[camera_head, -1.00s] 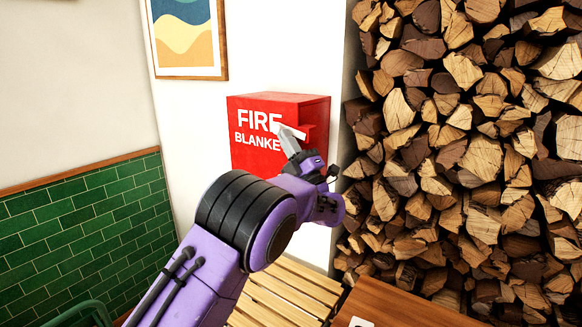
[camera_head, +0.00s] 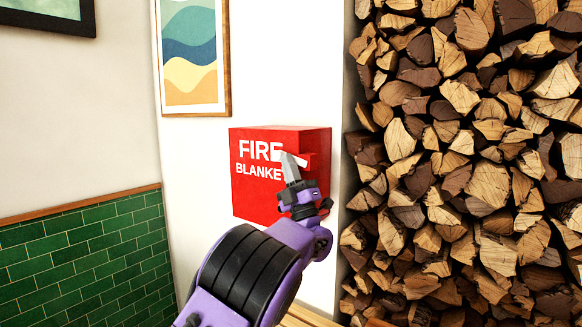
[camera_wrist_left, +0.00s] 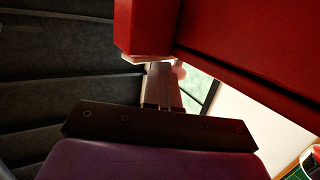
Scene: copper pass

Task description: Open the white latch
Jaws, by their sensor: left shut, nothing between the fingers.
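The white latch (camera_head: 299,160) is on the front of the red fire blanket box (camera_head: 258,190), near the box's upper right. Only part of the latch shows, because my left gripper is in front of it. My left gripper (camera_head: 289,158) is shut and empty, with its tips at the latch. I cannot tell whether they touch it. In the left wrist view the shut fingers (camera_wrist_left: 160,85) reach up beside a red block (camera_wrist_left: 148,25), with a pale bit at the tips. My right gripper is not in view.
The box hangs on a white wall (camera_head: 190,150). Stacked firewood (camera_head: 460,170) fills the right side, close to the box. A framed picture (camera_head: 192,55) hangs above left. Green tiles (camera_head: 80,250) cover the lower left wall.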

